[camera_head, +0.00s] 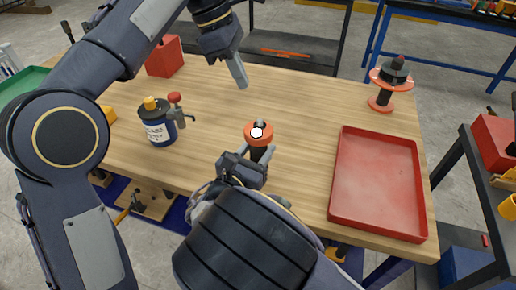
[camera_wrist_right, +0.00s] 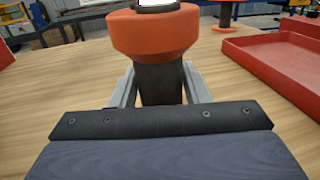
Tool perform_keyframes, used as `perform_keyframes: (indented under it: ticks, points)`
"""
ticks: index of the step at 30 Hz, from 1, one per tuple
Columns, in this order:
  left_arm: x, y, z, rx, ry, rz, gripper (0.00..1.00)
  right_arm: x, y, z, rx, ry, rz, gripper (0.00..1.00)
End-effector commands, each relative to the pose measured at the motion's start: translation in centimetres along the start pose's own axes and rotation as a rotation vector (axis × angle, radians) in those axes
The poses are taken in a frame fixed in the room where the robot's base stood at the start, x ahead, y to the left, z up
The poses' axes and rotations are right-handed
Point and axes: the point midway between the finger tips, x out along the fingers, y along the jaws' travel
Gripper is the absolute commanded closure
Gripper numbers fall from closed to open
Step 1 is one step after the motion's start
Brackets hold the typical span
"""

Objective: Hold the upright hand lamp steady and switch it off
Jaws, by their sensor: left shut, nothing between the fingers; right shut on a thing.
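The hand lamp (camera_head: 258,132) stands upright near the middle of the wooden table, with an orange head, a bright white top and a black handle. In the right wrist view its orange head (camera_wrist_right: 153,35) and black handle (camera_wrist_right: 160,86) show. My right gripper (camera_head: 257,157) is shut on the black handle from the near side, one finger on each side, below the head. My left gripper (camera_head: 240,76) is shut and empty, in the air beyond the lamp and slightly left of it, fingers pointing down. The switch cannot be made out. The lamp's foot is hidden.
A red tray (camera_head: 345,172) lies to the lamp's right. An orange and black spool (camera_head: 384,98) stands at the back right. A blue labelled can (camera_head: 158,130) with a red-knobbed tool beside it stands left. A red box (camera_head: 165,58) is at the back left. Table around the lamp is clear.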

Motion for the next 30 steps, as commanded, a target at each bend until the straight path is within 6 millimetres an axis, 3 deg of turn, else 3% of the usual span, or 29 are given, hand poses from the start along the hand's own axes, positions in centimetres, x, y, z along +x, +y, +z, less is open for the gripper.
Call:
perform_keyframes:
  ticks: [7, 21, 30]
  points:
    - [0.2, 0.1, 0.4, -0.016, -0.009, 0.080, 1.00, 0.0, 0.0, -0.1, -0.001, 0.002, 0.001, 0.90]
    - [0.8, -0.9, 2.9, -0.045, -0.154, 0.582, 1.00, 0.0, 0.0, -0.1, -0.001, 0.002, 0.001, 0.90]
    - [2.0, -1.1, 2.8, -0.039, -0.182, 0.640, 1.00, 0.0, 0.0, -0.1, -0.001, 0.002, 0.001, 0.90]
